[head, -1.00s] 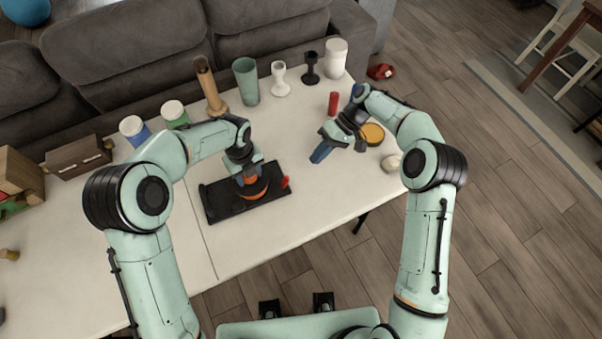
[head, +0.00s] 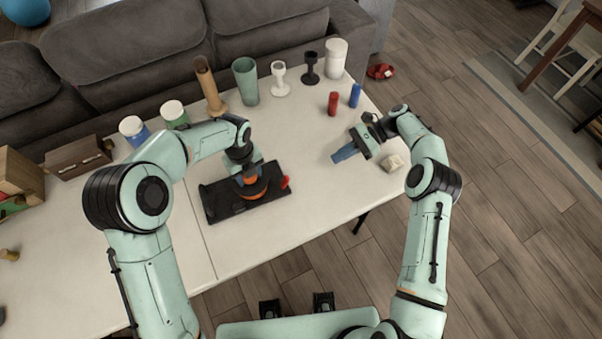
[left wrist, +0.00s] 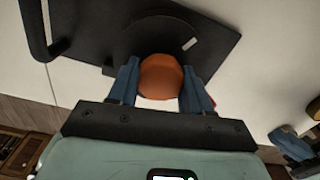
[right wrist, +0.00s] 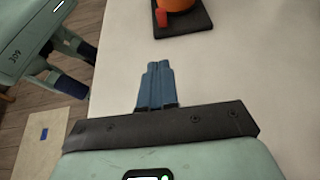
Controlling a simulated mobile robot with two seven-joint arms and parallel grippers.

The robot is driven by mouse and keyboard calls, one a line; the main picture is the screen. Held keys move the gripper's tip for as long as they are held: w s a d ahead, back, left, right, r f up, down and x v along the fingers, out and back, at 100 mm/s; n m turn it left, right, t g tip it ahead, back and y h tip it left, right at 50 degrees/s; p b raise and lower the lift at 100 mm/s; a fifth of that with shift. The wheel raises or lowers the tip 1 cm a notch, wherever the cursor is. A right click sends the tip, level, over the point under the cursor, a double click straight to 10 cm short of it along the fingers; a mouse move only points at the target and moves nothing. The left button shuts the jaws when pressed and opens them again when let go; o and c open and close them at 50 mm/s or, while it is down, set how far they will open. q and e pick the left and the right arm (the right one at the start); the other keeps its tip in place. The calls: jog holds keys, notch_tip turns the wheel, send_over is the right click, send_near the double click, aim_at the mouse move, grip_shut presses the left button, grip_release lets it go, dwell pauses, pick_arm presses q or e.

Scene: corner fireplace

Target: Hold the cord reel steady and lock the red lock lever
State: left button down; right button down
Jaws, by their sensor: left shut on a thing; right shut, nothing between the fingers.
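The cord reel (head: 255,190) is orange and dark, on a black base plate (head: 222,207) at the table's front. My left gripper (head: 250,180) is over it. In the left wrist view its blue fingers (left wrist: 159,85) are shut on the round orange part (left wrist: 160,75) of the reel. The red lock lever (head: 285,182) sticks up at the right side of the base. It shows beside the orange part in the right wrist view (right wrist: 161,17); only a red sliver shows in the left wrist view. My right gripper (head: 337,157) is shut and empty over the table, right of the lever and apart from it.
A red cylinder (head: 333,104) and a blue cylinder (head: 355,95) stand behind my right gripper. Goblets, a green cup (head: 246,82) and jars line the back edge. A pale item (head: 392,162) lies beside my right wrist. Table between lever and right gripper is clear.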

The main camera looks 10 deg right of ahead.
send_near(285, 182)
notch_tip(285, 182, down, 4)
jog(key=shift+d+r, duration=0.1)
jog(key=shift+d, duration=0.05)
jog(key=a, duration=0.2)
jog(key=s+a, duration=0.1)
jog(key=shift+a+r, duration=0.15)
jog(key=shift+r, duration=0.2)
jog(key=shift+s+a+r, duration=0.2)
jog(key=shift+a, duration=0.3)
jog(key=shift+a+r+h, duration=0.15)
jog(key=shift+h, duration=0.25)
